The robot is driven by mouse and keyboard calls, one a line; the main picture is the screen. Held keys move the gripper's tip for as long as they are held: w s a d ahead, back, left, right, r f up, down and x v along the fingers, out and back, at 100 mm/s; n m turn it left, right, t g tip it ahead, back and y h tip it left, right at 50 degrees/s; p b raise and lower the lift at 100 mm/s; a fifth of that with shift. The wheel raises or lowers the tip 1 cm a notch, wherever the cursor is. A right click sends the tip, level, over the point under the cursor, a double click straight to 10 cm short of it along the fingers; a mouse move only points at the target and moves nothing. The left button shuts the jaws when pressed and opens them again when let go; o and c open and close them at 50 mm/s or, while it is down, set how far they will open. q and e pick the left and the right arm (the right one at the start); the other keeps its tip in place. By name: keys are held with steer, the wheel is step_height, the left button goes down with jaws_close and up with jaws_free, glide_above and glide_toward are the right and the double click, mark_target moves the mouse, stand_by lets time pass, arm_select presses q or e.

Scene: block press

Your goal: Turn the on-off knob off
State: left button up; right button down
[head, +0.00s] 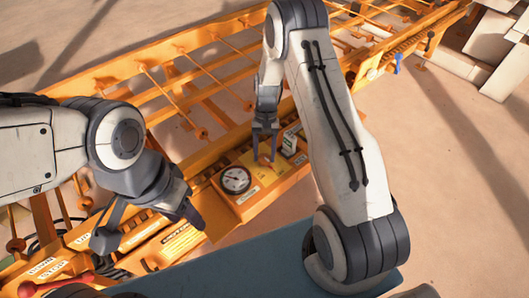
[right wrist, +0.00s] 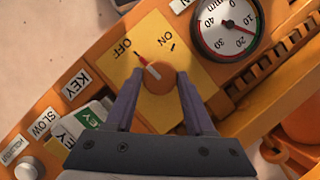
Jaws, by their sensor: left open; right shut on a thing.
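The on-off knob (right wrist: 160,82) is round and orange and sits on a yellow plate (right wrist: 182,52) printed OFF and ON. In the head view my right gripper (head: 264,155) reaches down to the yellow panel, and the fingers partly hide the knob. My left gripper (head: 150,232) is open and empty over the near left part of the orange machine.
A round gauge (head: 235,180) is beside the yellow plate. White KEY and SLOW labels and key tags (right wrist: 90,115) lie close to the right gripper. A red-handled lever (head: 60,284) is at the lower left. Orange rails (head: 185,62) extend behind.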

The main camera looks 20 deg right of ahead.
stand_by(0.4)
steer(key=shift+c, duration=1.3)
jaws_free()
steer(key=shift+r, duration=0.1)
steer(key=v, duration=1)
steer(key=shift+r, duration=0.15)
